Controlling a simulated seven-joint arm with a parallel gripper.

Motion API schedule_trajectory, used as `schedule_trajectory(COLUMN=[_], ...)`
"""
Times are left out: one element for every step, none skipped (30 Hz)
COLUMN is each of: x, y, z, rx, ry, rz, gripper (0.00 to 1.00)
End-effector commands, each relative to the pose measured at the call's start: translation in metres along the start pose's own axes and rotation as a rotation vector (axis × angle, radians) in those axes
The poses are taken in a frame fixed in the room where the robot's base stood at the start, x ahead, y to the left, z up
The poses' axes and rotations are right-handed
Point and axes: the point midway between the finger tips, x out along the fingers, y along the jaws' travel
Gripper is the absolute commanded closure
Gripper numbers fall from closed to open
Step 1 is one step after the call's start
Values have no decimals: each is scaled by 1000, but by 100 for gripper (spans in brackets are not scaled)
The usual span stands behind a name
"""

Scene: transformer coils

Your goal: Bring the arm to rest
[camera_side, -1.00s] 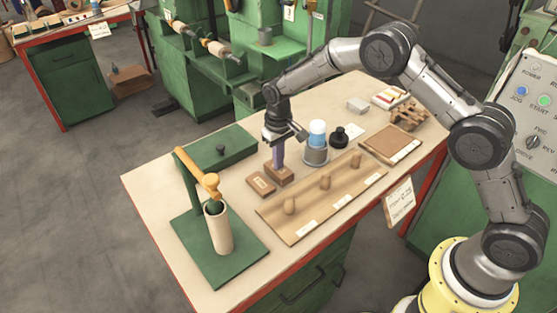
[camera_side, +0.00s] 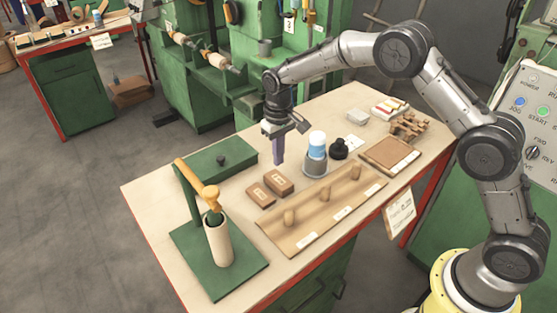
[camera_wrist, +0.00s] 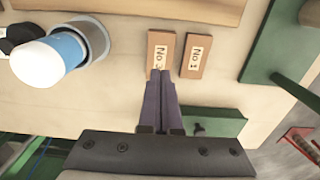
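My gripper (camera_side: 279,164) hangs pointing down above the bench in the side view, clear of everything. Its two purple fingers (camera_wrist: 160,76) lie close together in the wrist view, with nothing visible between them. Two brown blocks with white number labels lie side by side on the bench below: the left one (camera_side: 261,195) and the right one (camera_side: 279,182). In the wrist view they are the right block (camera_wrist: 195,56) and the left block (camera_wrist: 158,40), whose near end is partly behind the fingertips. My arm is bent, with the elbow high.
A blue-and-white cylinder in a grey cup (camera_side: 316,166) and a black knob-like piece (camera_side: 339,149) stand right of the gripper. A wooden board with pegs (camera_side: 335,200) lies in front. A green stand with a tan tube (camera_side: 219,241) is at the left.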

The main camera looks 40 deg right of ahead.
Motion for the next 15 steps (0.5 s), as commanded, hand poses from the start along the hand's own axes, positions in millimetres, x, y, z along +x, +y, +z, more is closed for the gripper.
schedule_trajectory(x=[-1,-1,-1,-1,-1,-1,-1,-1,-2,-5,-10,-20,-31,-43,-62], y=[0,0,0,0,0,0,0,0,1,2,2,4,5,6,9], z=[0,0,0,0,0,0,0,0,0,-1,-3,-5,-7,-9,-8], rx=[0,0,0,0,0,0,0,0,2,4,5,8,10,13,18], ry=[0,0,0,0,0,0,0,0,2,8,18,37,56,78,108], rz=[0,0,0,0,0,0,0,0,0,-1,-2,-5,-7,-10,-13], gripper=[100,100,100,100,100,100,100,100,100,100,100,100,100,100,100])
